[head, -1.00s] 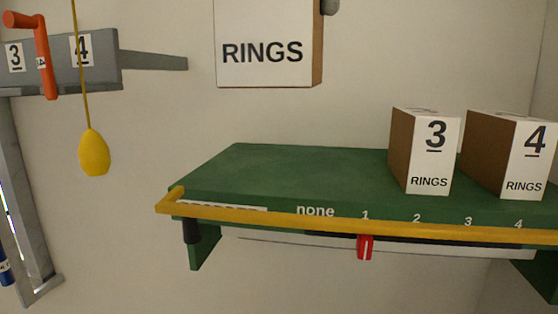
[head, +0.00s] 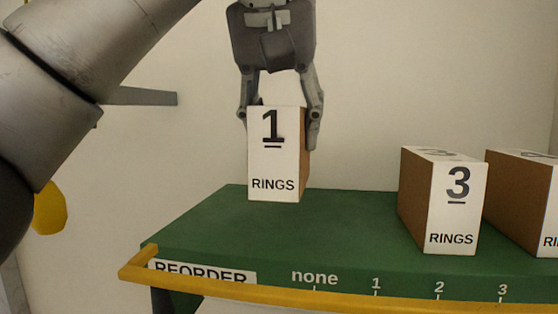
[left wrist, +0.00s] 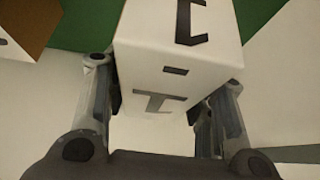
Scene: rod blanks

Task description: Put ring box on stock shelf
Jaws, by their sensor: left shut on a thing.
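The ring box (head: 274,153) is white in front with a brown side and is marked 1 and RINGS. My left gripper (head: 278,122) reaches down from above and is shut on its upper part, one finger on each side. The box is upright over the back left part of the green stock shelf (head: 330,225); I cannot tell whether its base touches. In the left wrist view the box (left wrist: 180,55) sits between the fingers (left wrist: 165,110), with green shelf behind it. My right gripper is not in view.
Box 3 (head: 453,205) and another RINGS box (head: 540,200) stand on the shelf at right. A yellow rail (head: 300,298) runs along the front edge, by labels REORDER, none, 1, 2, 3. Green surface is free between the held box and box 3.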

